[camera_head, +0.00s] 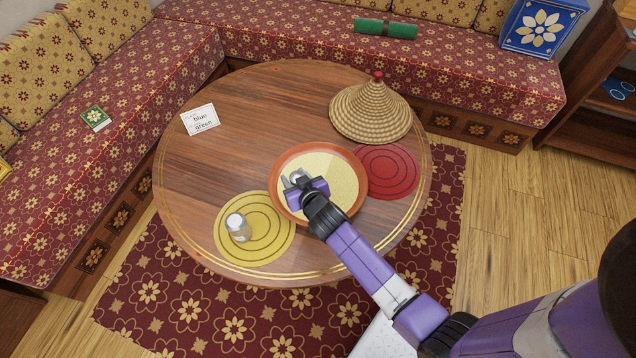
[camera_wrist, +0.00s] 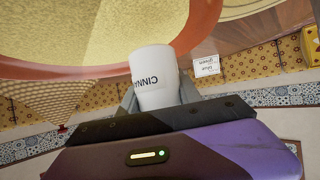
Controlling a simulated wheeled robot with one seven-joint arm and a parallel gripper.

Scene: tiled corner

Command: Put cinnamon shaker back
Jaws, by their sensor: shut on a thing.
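My gripper (camera_head: 293,180) is over the orange-brown dish of pale yellow grain (camera_head: 350,190) on the round wooden table. It is shut on the cinnamon shaker (camera_wrist: 155,75), a white container with dark letters starting "CINN" in the wrist view. In the head view the shaker is small and mostly hidden by my gripper. I cannot tell its exact tilt or its height above the grain. A second shaker (camera_head: 238,228), clear with a pale top, stands on the yellow round mat (camera_head: 272,246), left of and nearer than the dish.
A red round mat (camera_head: 388,172) right of the dish is bare. A woven cone lid (camera_head: 371,110) stands behind it. A card (camera_head: 200,120) reading "blue" and "green" lies at the table's left. The table's left middle is clear. Patterned benches surround the back and left.

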